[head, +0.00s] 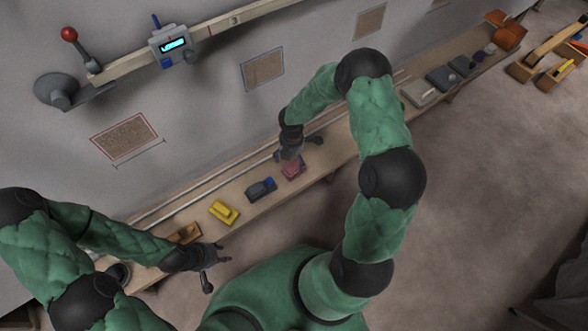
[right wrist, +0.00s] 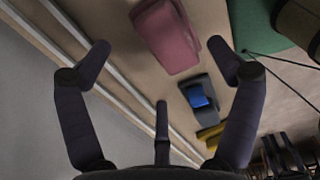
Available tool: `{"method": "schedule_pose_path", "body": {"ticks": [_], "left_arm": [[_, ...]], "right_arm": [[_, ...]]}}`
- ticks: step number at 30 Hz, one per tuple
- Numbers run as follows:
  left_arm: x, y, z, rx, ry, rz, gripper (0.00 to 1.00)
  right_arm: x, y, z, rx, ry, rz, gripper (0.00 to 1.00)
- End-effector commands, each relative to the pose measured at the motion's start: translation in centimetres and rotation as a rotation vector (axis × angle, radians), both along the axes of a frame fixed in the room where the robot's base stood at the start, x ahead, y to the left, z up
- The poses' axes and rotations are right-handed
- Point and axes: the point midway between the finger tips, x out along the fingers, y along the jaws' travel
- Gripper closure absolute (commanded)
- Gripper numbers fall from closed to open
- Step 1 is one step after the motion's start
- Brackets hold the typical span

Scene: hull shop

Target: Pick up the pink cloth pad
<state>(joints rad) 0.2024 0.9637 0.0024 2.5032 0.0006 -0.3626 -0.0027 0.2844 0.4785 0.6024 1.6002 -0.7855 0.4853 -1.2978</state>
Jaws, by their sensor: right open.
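The pink cloth pad (head: 293,168) lies on the long wooden bench, just below my right gripper (head: 300,150) in the head view. In the right wrist view the pad (right wrist: 168,38) is a dull pink block near the top, between and beyond the spread fingers of the right gripper (right wrist: 161,62). The right gripper is open and empty, and the pad appears apart from its fingers. My left gripper (head: 214,271) is at the lower left, off the bench's front edge, with fingers spread and nothing visible in them.
A grey item with a blue part (head: 261,188) lies left of the pad, then a yellow item (head: 223,212) and a wooden piece (head: 184,234). Pale rails (head: 212,182) run along the bench's wall side. Grey items (head: 420,93) stand further right on the bench.

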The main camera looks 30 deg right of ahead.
Motion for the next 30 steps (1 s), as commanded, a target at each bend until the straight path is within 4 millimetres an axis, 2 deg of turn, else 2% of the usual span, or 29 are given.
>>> {"method": "schedule_pose_path", "body": {"ticks": [1, 7, 15, 16, 17, 22, 30], "left_arm": [[0.0, 0.0, -0.7, 0.000, 0.000, 0.000, 0.60], [0.0, 0.0, -2.0, 0.000, 0.000, 0.000, 0.60], [0.0, 0.0, -2.0, 0.000, 0.000, 0.000, 0.60], [0.0, 0.0, -2.0, 0.000, 0.000, 0.000, 0.60], [0.0, 0.0, -2.0, 0.000, 0.000, 0.000, 0.60], [0.0, 0.0, -2.0, 0.000, 0.000, 0.000, 0.60], [0.0, 0.0, -2.0, 0.000, 0.000, 0.000, 0.60]], "right_arm": [[-0.2, 0.0, -1.1, 0.001, 0.003, -0.001, 0.09], [-0.3, -0.1, -3.9, 0.002, 0.002, 0.000, 0.09], [-0.3, -0.1, -4.2, 0.001, 0.000, -0.001, 0.09], [-0.3, -0.1, -4.2, 0.001, 0.001, -0.001, 0.12], [-0.3, -0.1, -4.2, 0.001, 0.001, -0.001, 0.20], [-0.3, -0.1, -4.2, 0.001, 0.001, -0.001, 0.68], [-0.3, -0.1, -4.2, 0.002, 0.001, -0.001, 0.71]]}}
